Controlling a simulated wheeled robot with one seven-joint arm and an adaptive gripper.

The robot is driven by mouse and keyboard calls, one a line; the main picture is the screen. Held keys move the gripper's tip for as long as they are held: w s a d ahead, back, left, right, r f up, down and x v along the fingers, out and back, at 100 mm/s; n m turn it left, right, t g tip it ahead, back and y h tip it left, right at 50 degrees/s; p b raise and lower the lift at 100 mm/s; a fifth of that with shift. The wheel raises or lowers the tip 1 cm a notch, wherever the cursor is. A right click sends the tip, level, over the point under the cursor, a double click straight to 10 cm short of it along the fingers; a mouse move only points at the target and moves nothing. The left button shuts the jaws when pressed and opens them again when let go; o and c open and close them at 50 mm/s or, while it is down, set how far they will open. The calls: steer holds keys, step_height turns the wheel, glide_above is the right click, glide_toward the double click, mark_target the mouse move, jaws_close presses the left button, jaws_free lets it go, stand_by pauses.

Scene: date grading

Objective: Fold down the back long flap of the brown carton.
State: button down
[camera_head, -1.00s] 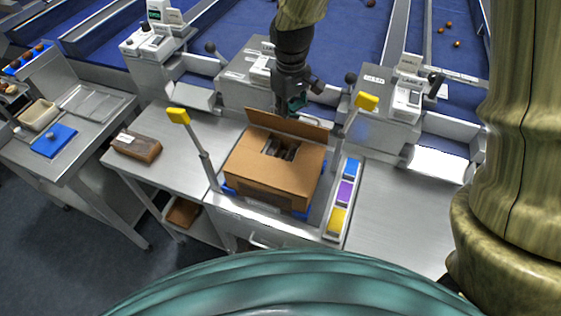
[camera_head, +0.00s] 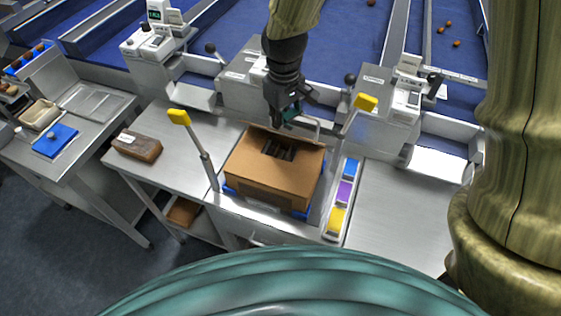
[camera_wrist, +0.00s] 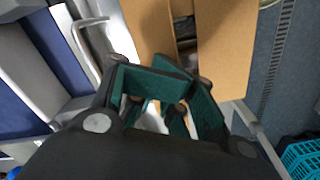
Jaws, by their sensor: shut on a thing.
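The brown carton (camera_head: 270,178) stands on the table with its front top closed and a dark gap in the middle of its top. Its back long flap (camera_head: 312,141) rises a little along the far edge, leaning. My gripper (camera_head: 287,117) is at that edge, above and behind the flap. In the wrist view my gripper (camera_wrist: 172,100) has its teal fingers close together at the carton's edge, beside the tan cardboard (camera_wrist: 225,45). It is shut on the back flap, though the fingers hide the grip itself.
Two yellow-topped posts (camera_head: 179,117) (camera_head: 366,102) flank the carton. Weighing machines (camera_head: 386,90) stand behind. The table on the right is clear.

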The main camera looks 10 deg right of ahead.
steer(key=shift+s+a, duration=0.3)
steer(key=shift+s, duration=0.15)
steer(key=shift+f, duration=0.15)
steer(key=shift+f+b, duration=1.05)
steer(key=shift+f, duration=1.3)
step_height(320, 180, up, 11)
steer(key=p, duration=0.9)
steer(key=shift+p, duration=0.4)
